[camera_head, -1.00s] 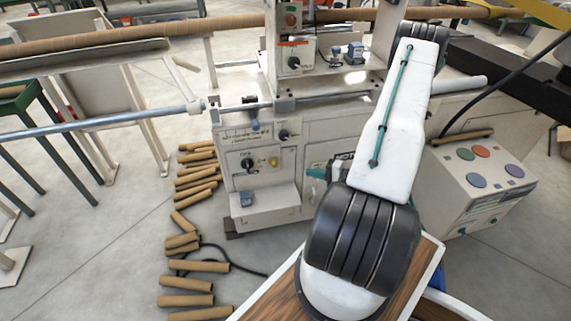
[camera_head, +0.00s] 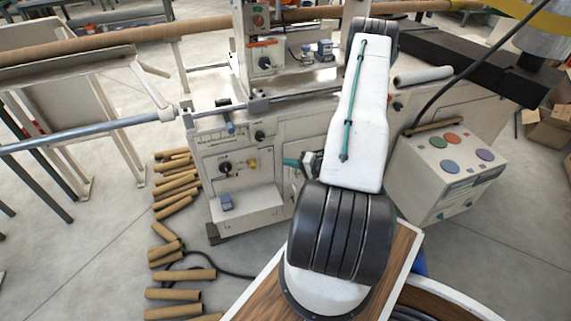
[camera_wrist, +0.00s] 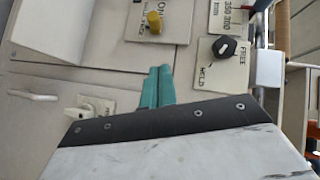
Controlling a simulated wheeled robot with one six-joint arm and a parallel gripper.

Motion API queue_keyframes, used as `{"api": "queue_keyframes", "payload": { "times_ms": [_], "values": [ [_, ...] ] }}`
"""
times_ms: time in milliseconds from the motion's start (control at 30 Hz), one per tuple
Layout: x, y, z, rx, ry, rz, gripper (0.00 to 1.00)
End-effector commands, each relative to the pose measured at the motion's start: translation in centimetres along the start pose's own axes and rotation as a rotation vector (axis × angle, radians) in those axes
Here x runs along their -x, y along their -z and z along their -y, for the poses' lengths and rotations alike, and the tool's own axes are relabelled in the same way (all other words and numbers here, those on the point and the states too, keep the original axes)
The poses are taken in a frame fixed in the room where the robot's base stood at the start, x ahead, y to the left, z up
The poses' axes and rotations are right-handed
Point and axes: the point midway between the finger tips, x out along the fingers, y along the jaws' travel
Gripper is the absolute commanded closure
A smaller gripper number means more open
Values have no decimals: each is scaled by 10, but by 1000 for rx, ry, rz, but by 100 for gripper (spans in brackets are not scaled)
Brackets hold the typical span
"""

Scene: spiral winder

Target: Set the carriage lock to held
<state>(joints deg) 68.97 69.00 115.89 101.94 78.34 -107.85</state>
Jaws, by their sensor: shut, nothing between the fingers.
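The carriage lock looks to be the black rotary knob (camera_wrist: 223,46) on a white plate marked FREE and HELD in the wrist view. Which word it points to is too small to tell. In the head view this knob (camera_head: 259,135) sits on the machine's front panel, right of the scale. My gripper (camera_wrist: 166,70) has teal fingers pressed together with nothing between them. In the wrist view the tips are left of and below the knob, apart from it. In the head view the gripper (camera_head: 291,163) shows partly beside the panel; my arm hides the rest.
A yellow knob (camera_wrist: 154,22) is close above the fingertips in the wrist view. A pale switch (camera_wrist: 95,110) is at lower left. A grey rod (camera_head: 95,133) runs leftward from the machine. Cardboard tubes (camera_head: 175,185) lie on the floor. A button box (camera_head: 450,165) stands at right.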

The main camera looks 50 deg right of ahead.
Motion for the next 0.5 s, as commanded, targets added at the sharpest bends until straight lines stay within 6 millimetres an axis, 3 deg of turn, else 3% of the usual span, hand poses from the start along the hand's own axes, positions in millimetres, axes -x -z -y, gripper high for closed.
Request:
{"api": "queue_keyframes", "payload": {
  "times_ms": [300,500],
  "values": [
    [-70,-1,0,2,2,5,100],
    [-93,-19,0,-1,0,4,100]
  ]
}}
